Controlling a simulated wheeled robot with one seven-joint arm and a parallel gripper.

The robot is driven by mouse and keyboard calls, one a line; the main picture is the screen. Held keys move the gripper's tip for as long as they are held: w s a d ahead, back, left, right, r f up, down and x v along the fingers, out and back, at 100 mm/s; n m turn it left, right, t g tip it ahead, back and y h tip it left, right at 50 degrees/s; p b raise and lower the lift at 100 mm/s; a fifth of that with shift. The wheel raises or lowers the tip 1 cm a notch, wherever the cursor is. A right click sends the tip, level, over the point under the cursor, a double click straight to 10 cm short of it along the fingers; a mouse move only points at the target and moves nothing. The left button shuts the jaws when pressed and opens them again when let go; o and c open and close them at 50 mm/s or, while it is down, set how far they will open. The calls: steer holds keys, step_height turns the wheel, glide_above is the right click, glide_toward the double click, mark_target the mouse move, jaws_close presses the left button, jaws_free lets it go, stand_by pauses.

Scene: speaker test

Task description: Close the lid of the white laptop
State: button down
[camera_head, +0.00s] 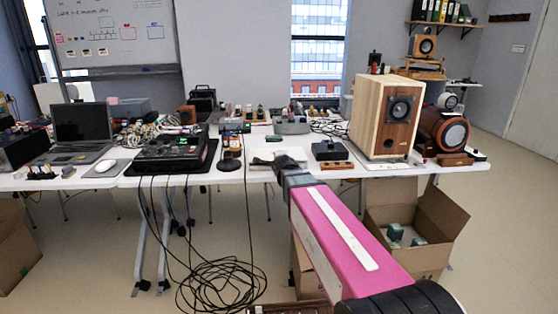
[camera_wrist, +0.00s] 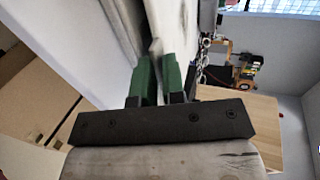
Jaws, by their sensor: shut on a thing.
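The white laptop (camera_head: 284,153) shows as a pale, flat shape near the front edge of the table, largely hidden behind the end of my arm in the head view. In the wrist view my gripper (camera_wrist: 157,78) has its green fingertips closed on a thin, whitish, worn-looking panel (camera_wrist: 156,45), which looks like the laptop's lid. The lid's angle, hinge and keyboard cannot be made out. My gripper's fingertips are too small to make out clearly in the head view.
A dark laptop (camera_head: 82,124) stands open at the left. A black mixer (camera_head: 170,148) and a small black device (camera_head: 330,150) flank the work spot. A wooden speaker (camera_head: 382,115) stands to the right. Cables (camera_head: 225,285) and an open cardboard box (camera_head: 440,225) are on the floor.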

steer(key=shift+w+f, duration=0.1)
steer(key=shift+w, duration=0.05)
steer(key=c, duration=1.2)
jaws_free()
steer(key=v, duration=1.1)
